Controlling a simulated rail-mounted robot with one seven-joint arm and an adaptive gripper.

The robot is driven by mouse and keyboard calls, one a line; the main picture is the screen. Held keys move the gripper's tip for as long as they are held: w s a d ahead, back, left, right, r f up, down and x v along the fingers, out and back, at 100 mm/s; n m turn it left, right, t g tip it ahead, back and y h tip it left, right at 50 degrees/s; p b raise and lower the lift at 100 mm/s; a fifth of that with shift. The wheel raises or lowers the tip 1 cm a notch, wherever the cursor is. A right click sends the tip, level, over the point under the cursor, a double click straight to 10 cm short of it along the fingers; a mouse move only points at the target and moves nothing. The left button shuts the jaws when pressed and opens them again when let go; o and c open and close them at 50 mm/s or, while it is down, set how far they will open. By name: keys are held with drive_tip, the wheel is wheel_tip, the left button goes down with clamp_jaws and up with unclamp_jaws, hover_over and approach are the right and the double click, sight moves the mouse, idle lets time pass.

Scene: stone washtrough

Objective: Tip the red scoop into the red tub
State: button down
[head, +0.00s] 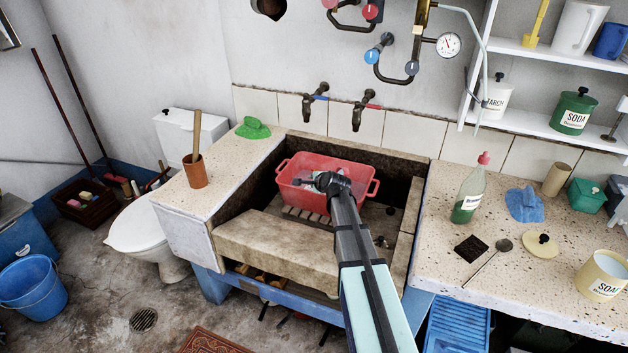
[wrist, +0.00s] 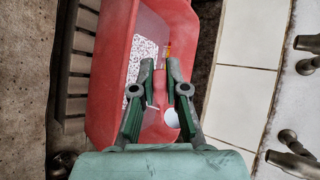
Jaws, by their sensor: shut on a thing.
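The red tub (head: 296,190) sits inside the stone trough (head: 275,240) on a slatted rack. My gripper (head: 326,181) is over the tub, its fingers hard to make out in the head view. In the wrist view my gripper (wrist: 158,90) has its green-padded fingers closed on the red scoop's handle (wrist: 159,84), above the open tub (wrist: 113,55). White speckled matter (wrist: 143,60) shows beyond the fingers; I cannot tell whether it lies in the scoop or the tub. The scoop's bowl is not clearly visible, so its tilt is unclear.
Two taps (head: 310,100) stick out from the tiled wall behind the trough. The right counter holds a green bottle (head: 468,195), a blue cloth (head: 524,205) and a cream soap tin (head: 600,275). A brown pot (head: 195,172) and green cloth (head: 253,128) are on the left ledge.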

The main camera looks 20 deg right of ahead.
drive_tip(key=shift+a+f+h, duration=0.15)
drive_tip(key=shift+f+h, duration=0.15)
drive_tip(key=shift+f, duration=0.2)
drive_tip(key=shift+f+n, duration=0.1)
drive_tip(key=shift+n, duration=0.2)
drive_tip(key=shift+s+a+f+n+t+h+b, duration=0.1)
drive_tip(key=shift+a+f+n+t+h+b, duration=0.15)
drive_tip(key=shift+f, duration=0.3)
drive_tip(key=shift+s+a+f+n+t+h+b, duration=0.15)
drive_tip(key=shift+f+n+h+b, duration=0.15)
drive_tip(key=shift+f, duration=0.25)
drive_tip(key=shift+w+d, duration=0.1)
drive_tip(key=shift+f+n+h, duration=0.35)
drive_tip(key=shift+f+h, duration=0.1)
drive_tip(key=shift+f, duration=0.35)
drive_tip(key=p, duration=0.4)
drive_tip(key=shift+w+r, duration=0.1)
drive_tip(key=shift+r, duration=0.1)
drive_tip(key=shift+f+t+p, duration=0.2)
drive_tip(key=shift+t+p, duration=0.1)
drive_tip(key=shift+p, duration=0.7)
